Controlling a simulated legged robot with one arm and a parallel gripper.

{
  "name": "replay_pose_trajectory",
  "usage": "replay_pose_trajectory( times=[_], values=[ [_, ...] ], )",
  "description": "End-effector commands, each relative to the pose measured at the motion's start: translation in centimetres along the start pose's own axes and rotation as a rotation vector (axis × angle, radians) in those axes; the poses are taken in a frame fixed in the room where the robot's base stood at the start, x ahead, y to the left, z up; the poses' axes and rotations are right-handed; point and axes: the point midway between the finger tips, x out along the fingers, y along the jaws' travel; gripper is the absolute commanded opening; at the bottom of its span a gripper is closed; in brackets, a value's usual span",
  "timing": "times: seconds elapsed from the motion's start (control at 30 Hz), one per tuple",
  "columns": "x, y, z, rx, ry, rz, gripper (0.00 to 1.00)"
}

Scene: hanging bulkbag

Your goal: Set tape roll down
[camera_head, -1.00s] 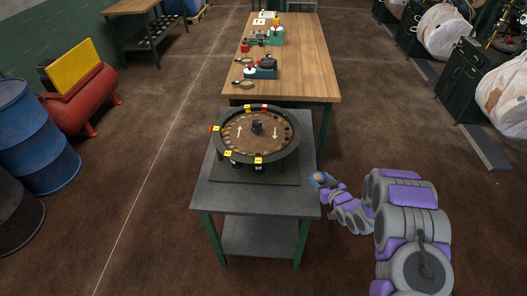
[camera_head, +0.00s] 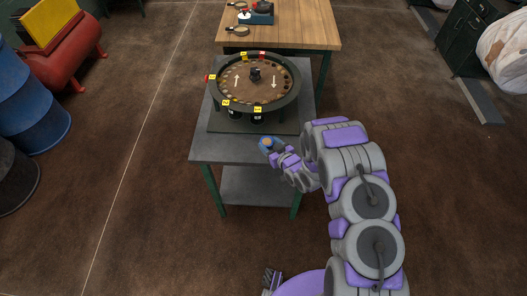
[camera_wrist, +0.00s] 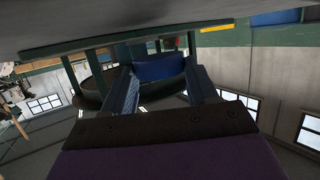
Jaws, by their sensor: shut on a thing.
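The tape roll (camera_head: 264,144) is blue with an orange-brown centre. In the head view it shows at the end of my arm, over the front right part of the grey table top (camera_head: 222,147). My gripper (camera_head: 271,146) is shut on it. In the wrist view the blue roll (camera_wrist: 158,68) sits between the two fingers of my gripper (camera_wrist: 160,80). I cannot tell whether the roll touches the table top or is just above it.
A round dark tray with arrows and yellow tags (camera_head: 292,105) stands on a dark base behind the roll. The table's front left is clear.

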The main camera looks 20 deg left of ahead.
Motion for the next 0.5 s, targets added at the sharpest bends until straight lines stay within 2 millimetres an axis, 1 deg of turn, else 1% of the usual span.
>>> replay_pose_trajectory(
  times=[0.03, 0.1, 0.33, 0.5],
  values=[
    [0.2, -0.9, 0.1, 0.001, 0.001, -0.003, 0.29],
    [0.4, -1.6, 0.0, 0.003, 0.002, -0.002, 0.29],
    [0.4, -2.3, 0.1, 0.007, 0.007, 0.001, 0.29],
    [1.2, -2.5, 2.0, 0.004, 0.003, 0.002, 0.29]
  ],
)
